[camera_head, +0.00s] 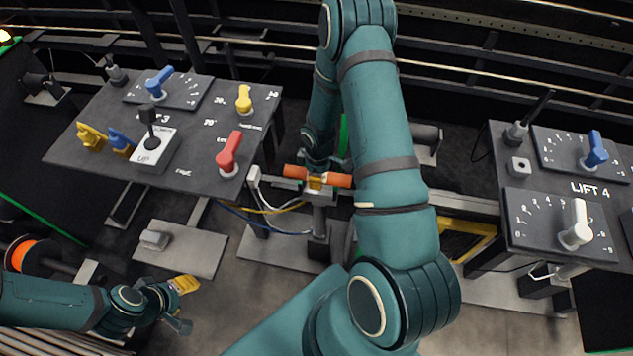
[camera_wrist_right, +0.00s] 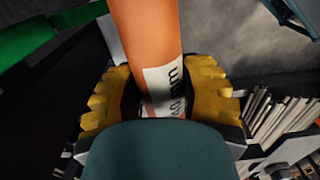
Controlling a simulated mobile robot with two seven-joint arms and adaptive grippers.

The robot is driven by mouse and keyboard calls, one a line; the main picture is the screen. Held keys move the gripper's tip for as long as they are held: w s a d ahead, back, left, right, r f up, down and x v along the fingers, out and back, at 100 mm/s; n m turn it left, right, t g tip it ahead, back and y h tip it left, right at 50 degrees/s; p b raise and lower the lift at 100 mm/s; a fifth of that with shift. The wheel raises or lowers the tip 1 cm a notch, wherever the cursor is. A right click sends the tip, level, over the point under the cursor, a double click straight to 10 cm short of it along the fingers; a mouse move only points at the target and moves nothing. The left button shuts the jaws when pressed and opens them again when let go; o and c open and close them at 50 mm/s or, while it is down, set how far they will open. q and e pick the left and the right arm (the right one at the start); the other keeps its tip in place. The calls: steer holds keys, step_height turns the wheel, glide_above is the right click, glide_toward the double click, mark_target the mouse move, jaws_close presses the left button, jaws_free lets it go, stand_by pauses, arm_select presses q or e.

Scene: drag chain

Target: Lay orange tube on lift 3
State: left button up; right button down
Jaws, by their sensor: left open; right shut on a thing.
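The orange tube (camera_head: 338,180) is near the middle of the head view, lying roughly crosswise over a grey post (camera_head: 319,222). My right gripper (camera_head: 316,181) is shut around the middle of the tube. I cannot tell whether the tube touches the post. In the right wrist view, yellow pads of the right gripper (camera_wrist_right: 160,100) flank the tube (camera_wrist_right: 146,35), which has a white label with dark print. A control panel (camera_head: 190,185) with a partly hidden "3" label stands at left. My left gripper (camera_head: 184,305) is open and empty at lower left, well apart from the tube.
The left panel carries a red knob (camera_head: 229,152), a yellow knob (camera_head: 244,98) and a black lever (camera_head: 149,125). A LIFT 4 panel (camera_head: 545,205) stands at right. An orange spool (camera_head: 22,254) is at far left. Cables hang beside the post. My right arm hides part of the middle.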

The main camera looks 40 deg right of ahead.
steer(key=w+d+f+b, duration=0.1)
steer(key=d, duration=0.1)
steer(key=w+d+f+b, duration=0.1)
steer(key=w+b, duration=0.1)
steer(key=shift+d+f, duration=0.2)
steer(key=shift+d, duration=0.15)
steer(key=shift+f+b, duration=1.4)
steer(key=shift+f, duration=0.3)
steer(key=shift+c, duration=2.3)
jaws_free()
